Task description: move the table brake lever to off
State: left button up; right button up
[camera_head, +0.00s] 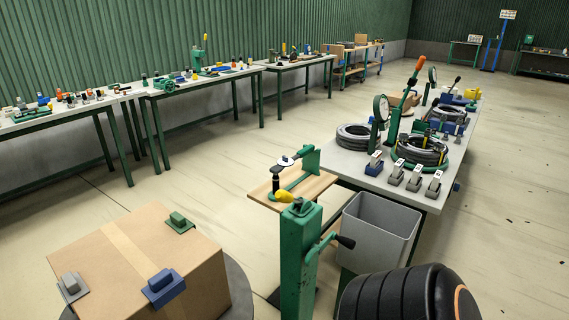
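A green post (298,262) stands in the near middle. A lever with a yellow knob (284,196) sticks out to the left at its top, and a lever with a black knob (343,241) sticks out to its right. No off marking can be read, and I cannot tell for sure which is the table brake lever. A grey round turntable (240,292) stands left of the post, mostly hidden under a cardboard box (140,262). Neither of my grippers is in view.
The box carries green, grey and blue blocks. A grey bin (377,232) and a wooden board (312,186) stand behind the post. A long table (345,162) with hose coils and gauges is at right. Benches line the left wall. Open floor lies between.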

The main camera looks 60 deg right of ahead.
aim_at(283, 197)
jog(key=l+z, duration=0.1)
jog(key=z, duration=1.75)
